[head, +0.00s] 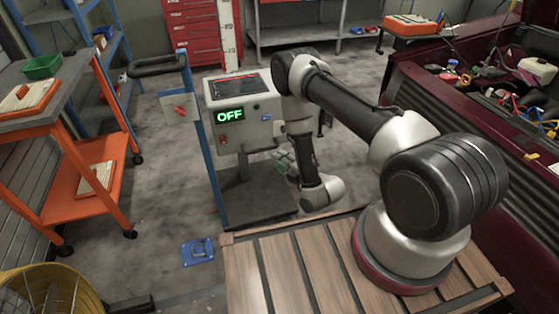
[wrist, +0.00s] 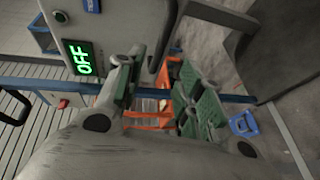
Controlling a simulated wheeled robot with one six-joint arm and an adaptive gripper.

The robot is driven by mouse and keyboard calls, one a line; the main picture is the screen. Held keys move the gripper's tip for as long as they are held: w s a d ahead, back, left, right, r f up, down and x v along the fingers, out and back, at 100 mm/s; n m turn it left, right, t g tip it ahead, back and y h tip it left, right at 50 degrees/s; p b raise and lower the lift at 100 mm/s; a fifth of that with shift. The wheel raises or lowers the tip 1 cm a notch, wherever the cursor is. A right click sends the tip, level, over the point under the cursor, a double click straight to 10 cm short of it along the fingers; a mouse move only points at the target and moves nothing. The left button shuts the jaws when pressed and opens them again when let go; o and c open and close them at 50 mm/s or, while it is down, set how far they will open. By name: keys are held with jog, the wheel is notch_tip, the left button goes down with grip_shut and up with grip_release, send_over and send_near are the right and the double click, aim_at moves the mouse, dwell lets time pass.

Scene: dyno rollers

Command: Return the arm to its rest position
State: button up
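My arm reaches from its base on the wooden slatted deck (head: 265,272) toward a grey control box (head: 262,132) with a green lit OFF display. My gripper (head: 284,161) hangs low in front of the box's stand, partly hidden by my arm. In the wrist view my gripper (wrist: 163,92) has its two green-padded fingers apart, with nothing between them. The box (wrist: 115,25) shows close by at the upper left of that view, with its OFF display. I cannot tell whether a finger touches it.
A blue post with a dark handle (head: 158,66) stands left of the box. A blue bracket (head: 197,250) lies on the floor. An orange cart (head: 75,165) stands at left, a yellow bin (head: 45,292) at lower left. A dark red vehicle (head: 430,95) with an open engine bay is at right.

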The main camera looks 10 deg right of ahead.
jog(key=s+d+f+m+g+h, duration=0.3)
jog(key=s+f+m+g, duration=0.45)
jog(key=f, duration=0.55)
jog(key=s+d+r+m+g+h, duration=0.2)
jog(key=s+d+r+g, duration=0.1)
jog(key=s+g, duration=0.15)
jog(key=s+d+r+m, duration=0.3)
jog(key=s+r, duration=0.3)
jog(key=r, duration=1.3)
jog(key=s+d+r+m+t+h, duration=0.1)
jog(key=s+d+r+m, duration=0.3)
jog(key=r, duration=1.6)
jog(key=s+d+r+m+t+h, duration=0.1)
jog(key=s+d+r+m, duration=0.2)
jog(key=r, duration=1.6)
jog(key=s+m, duration=0.3)
jog(key=s, duration=0.2)
jog(key=shift+s+d+r, duration=0.25)
jog(key=shift+s+d, duration=0.1)
